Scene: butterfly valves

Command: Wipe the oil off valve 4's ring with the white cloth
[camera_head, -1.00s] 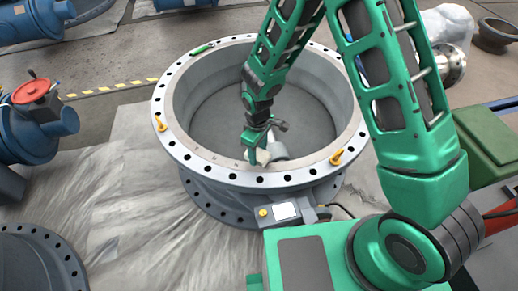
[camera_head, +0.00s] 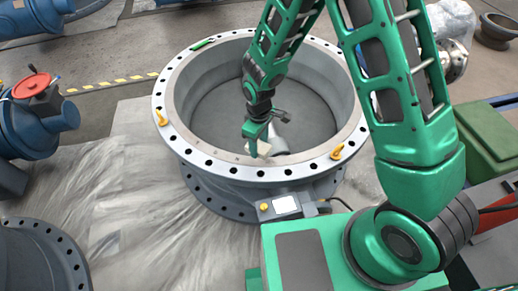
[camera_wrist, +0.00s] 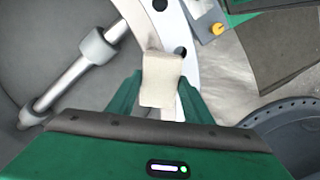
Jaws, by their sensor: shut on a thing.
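A large grey valve has a pale flange ring (camera_head: 203,155) with bolt holes around it; no number on it is readable. My gripper (camera_head: 257,139) is over the near inner edge of the ring, fingers pointing down. It is shut on the off-white cloth (camera_head: 264,149). In the wrist view the folded cloth (camera_wrist: 160,80) sits between both fingers and overlaps the ring (camera_wrist: 178,28). I cannot tell whether the cloth touches the ring. I cannot make out oil on the ring; part of it is hidden behind the cloth and gripper.
Two yellow handles (camera_head: 160,117) (camera_head: 337,152) and a green tool (camera_head: 203,44) are on the ring. A shaft (camera_wrist: 72,78) crosses inside the valve. A control box (camera_head: 285,206) is at its front. Blue valves stand at left, one with a red handwheel (camera_head: 32,86).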

